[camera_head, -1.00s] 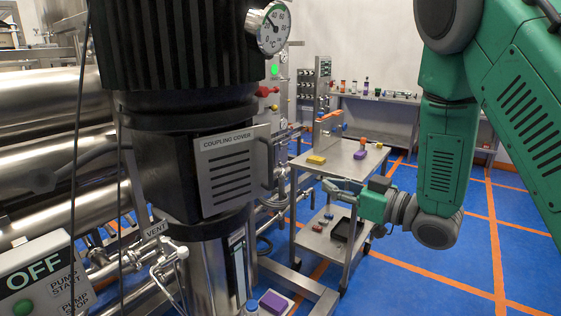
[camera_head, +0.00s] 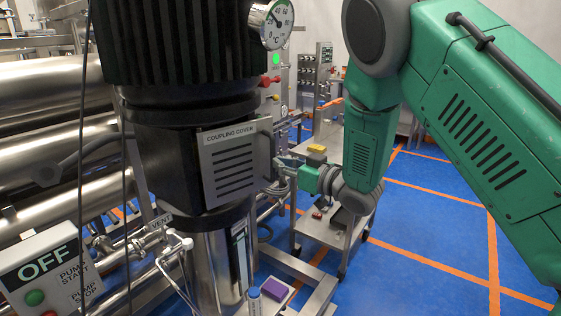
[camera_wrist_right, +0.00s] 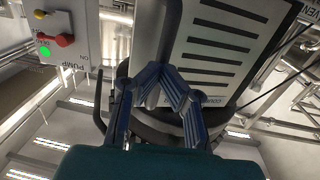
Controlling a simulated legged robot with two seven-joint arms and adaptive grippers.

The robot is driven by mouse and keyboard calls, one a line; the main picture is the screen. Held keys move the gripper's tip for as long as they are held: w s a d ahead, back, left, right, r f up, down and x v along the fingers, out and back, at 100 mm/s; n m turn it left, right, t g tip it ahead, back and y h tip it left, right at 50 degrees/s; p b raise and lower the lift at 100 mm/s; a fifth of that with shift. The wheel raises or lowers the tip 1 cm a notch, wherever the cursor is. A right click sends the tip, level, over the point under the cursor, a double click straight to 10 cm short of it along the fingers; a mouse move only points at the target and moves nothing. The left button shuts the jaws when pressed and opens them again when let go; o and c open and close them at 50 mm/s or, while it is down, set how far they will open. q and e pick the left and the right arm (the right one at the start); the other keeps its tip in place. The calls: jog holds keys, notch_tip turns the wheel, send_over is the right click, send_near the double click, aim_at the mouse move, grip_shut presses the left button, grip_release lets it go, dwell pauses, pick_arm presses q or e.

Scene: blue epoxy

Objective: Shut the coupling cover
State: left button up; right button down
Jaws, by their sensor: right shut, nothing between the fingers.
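The coupling cover (camera_head: 229,170) is a grey slotted plate on the black housing of the upright pump. Its right edge, with a dark handle (camera_head: 267,143), sticks out past the housing; I cannot tell how wide the gap behind it is. My right gripper (camera_head: 277,164) is shut and empty beside the cover's right edge, close to the handle. In the right wrist view the slotted cover (camera_wrist_right: 228,50) fills the upper right, and the closed fingertips (camera_wrist_right: 165,72) are in front of its edge. Whether they touch it is unclear. My left gripper is not in view.
A gauge (camera_head: 271,24) sits above the cover. A control box marked OFF (camera_head: 48,268) is at lower left. A steel cart (camera_head: 330,232) with a yellow item (camera_head: 316,149) stands behind my right arm. Blue floor (camera_head: 425,225) is open at right.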

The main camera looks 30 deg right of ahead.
dwell(0.3)
jog(key=w+n+g+y, duration=0.1)
jog(key=w, duration=0.2)
jog(key=w+n+y, duration=0.1)
jog(key=w+y, duration=0.1)
jog(key=w, duration=0.1)
jog(key=shift+d+g, duration=0.15)
jog(key=shift+g, duration=0.25)
jog(key=shift+s, duration=0.1)
